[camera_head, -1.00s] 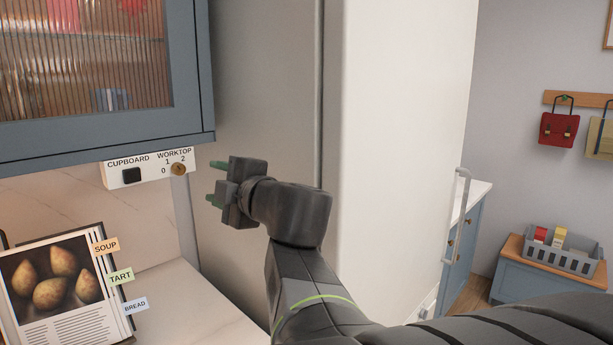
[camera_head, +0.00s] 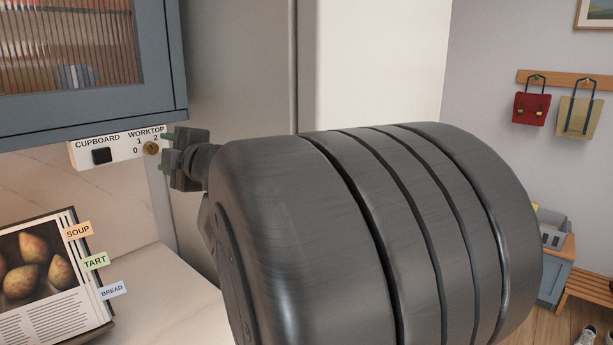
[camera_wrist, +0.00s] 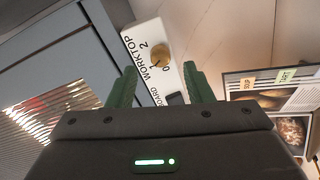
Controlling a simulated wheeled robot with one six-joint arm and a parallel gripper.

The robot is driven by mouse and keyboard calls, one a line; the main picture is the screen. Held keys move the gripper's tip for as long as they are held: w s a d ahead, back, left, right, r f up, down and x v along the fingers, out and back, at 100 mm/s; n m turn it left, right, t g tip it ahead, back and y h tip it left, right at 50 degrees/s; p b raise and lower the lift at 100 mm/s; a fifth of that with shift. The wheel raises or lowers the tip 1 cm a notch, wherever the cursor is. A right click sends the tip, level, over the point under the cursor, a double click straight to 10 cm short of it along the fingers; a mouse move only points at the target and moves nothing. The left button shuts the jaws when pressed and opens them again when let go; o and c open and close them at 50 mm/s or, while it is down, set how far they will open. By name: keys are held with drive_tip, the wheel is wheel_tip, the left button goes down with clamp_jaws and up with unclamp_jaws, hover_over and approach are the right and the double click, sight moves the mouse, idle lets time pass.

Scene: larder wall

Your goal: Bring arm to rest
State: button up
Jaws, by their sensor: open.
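My gripper (camera_head: 170,153) is open and empty in the head view, just right of the switch panel. My own dark arm link fills the middle of that view and hides much behind it. In the wrist view the two green fingertips (camera_wrist: 160,83) stand apart, with the white switch panel (camera_wrist: 147,52) beyond and between them. The panel also shows in the head view (camera_head: 118,149), with a black button marked CUPBOARD and a brass knob (camera_head: 151,148) marked WORKTOP 0, 1, 2. I cannot tell the gap from fingers to panel.
A blue cupboard with a ribbed glass door (camera_head: 70,45) hangs above the panel. A recipe book (camera_head: 45,275) with tabs stands on the pale worktop (camera_head: 165,300). A tall white cabinet (camera_head: 375,60) stands behind my arm. A red bag (camera_head: 531,108) hangs at right.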

sight(155, 149)
drive_tip(key=x, duration=0.4)
drive_tip(key=shift+w+a, duration=0.25)
drive_tip(key=shift+a, duration=0.1)
drive_tip(key=shift+d, duration=0.1)
